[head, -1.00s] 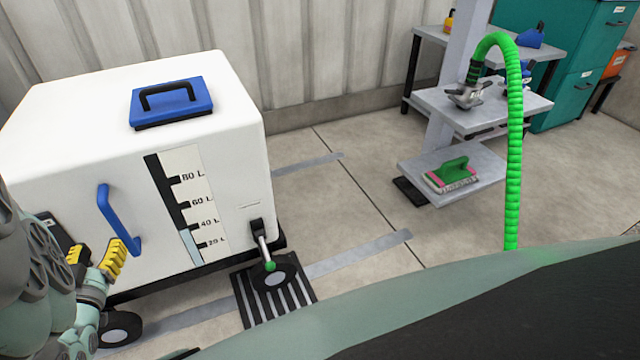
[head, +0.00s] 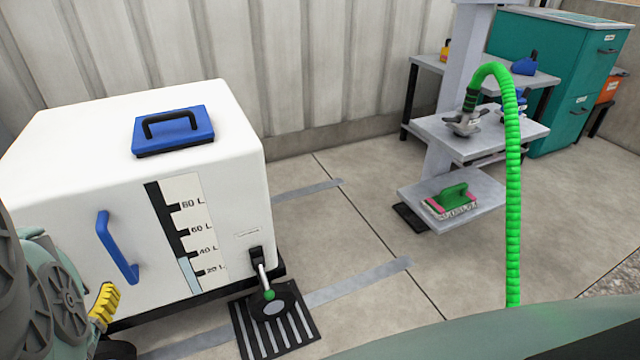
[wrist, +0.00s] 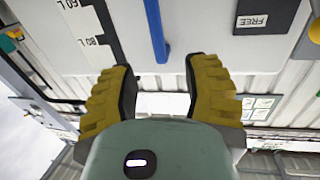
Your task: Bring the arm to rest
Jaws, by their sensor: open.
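My gripper (wrist: 160,85) is open, with two yellow ridged fingers wide apart and nothing between them in the wrist view. In the head view only one yellow finger shows at the lower left, beside my arm. The white tote (head: 90,160) stands close to it, with a blue side handle (head: 117,247), a level scale and a blue lid (head: 173,131) on top. The blue handle (wrist: 156,32) shows beyond the fingers in the wrist view, apart from them as far as I can tell.
A tap (head: 263,272) sticks out low on the tote above a floor grate (head: 275,328). A green hose (head: 513,190) rises at the right. A grey shelf stand (head: 485,133) holds a green brush (head: 452,198). Teal cabinets (head: 560,85) stand behind. Open floor lies between.

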